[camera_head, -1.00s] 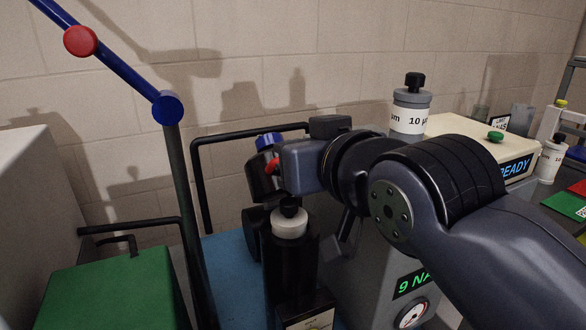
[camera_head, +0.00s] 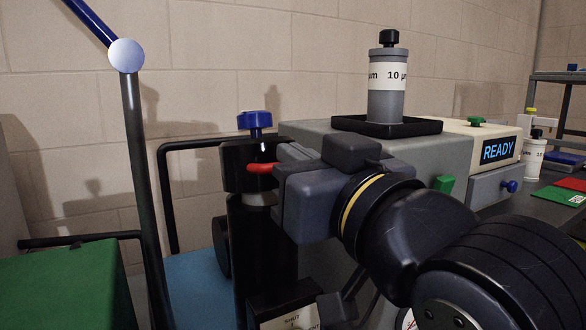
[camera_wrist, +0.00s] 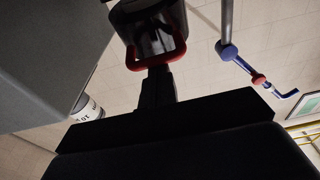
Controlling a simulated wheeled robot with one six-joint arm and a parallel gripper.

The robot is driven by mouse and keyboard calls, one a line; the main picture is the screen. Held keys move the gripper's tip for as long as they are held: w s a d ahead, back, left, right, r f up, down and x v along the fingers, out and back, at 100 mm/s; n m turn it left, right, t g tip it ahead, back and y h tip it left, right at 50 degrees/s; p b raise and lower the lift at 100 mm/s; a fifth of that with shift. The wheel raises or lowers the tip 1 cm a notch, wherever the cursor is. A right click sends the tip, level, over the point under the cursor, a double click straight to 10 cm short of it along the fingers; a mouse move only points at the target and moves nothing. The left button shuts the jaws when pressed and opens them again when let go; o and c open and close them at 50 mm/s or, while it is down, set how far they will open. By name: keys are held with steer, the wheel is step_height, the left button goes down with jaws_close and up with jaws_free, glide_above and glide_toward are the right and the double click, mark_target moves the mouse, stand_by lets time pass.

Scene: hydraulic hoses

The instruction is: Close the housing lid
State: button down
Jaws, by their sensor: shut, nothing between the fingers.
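The housing (camera_head: 265,255) is a dark upright cylinder left of centre in the head view. Its black lid (camera_head: 240,166), with a blue knob (camera_head: 255,121) on top, stands roughly level above it. A narrow pale band shows between lid and housing on the right; I cannot tell whether the lid is fully seated. The lid's red handle (camera_head: 262,168) faces my gripper (camera_head: 281,166). In the wrist view the shut, dark fingers (camera_wrist: 156,88) reach the red handle (camera_wrist: 158,62), touching or very near it. Nothing shows held between them.
A grey filter marked 10 µm (camera_head: 386,92) stands in a black tray (camera_head: 345,126) on the grey machine behind. A display reads READY (camera_head: 497,150). A dark post (camera_head: 143,170) and a green box (camera_head: 70,285) stand left.

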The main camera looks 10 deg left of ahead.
steer(key=shift+s+d+f+b, duration=0.15)
steer(key=shift+f+b, duration=0.4)
steer(key=shift+f, duration=0.15)
steer(key=shift+s+d+f+b, duration=0.1)
steer(key=shift+f+b, duration=0.4)
steer(key=shift+f, duration=0.25)
steer(key=shift+s+d+f+b, duration=0.15)
steer(key=shift+f+b, duration=0.4)
steer(key=shift+f, duration=0.3)
step_height(320, 180, up, 5)
steer(key=p, duration=0.4)
steer(key=s+d+f, duration=0.4)
steer(key=s+d, duration=0.2)
steer(key=s, duration=0.1)
steer(key=shift+s+d+f+b, duration=0.15)
steer(key=shift+s+f+b, duration=0.1)
steer(key=shift+f+b, duration=0.05)
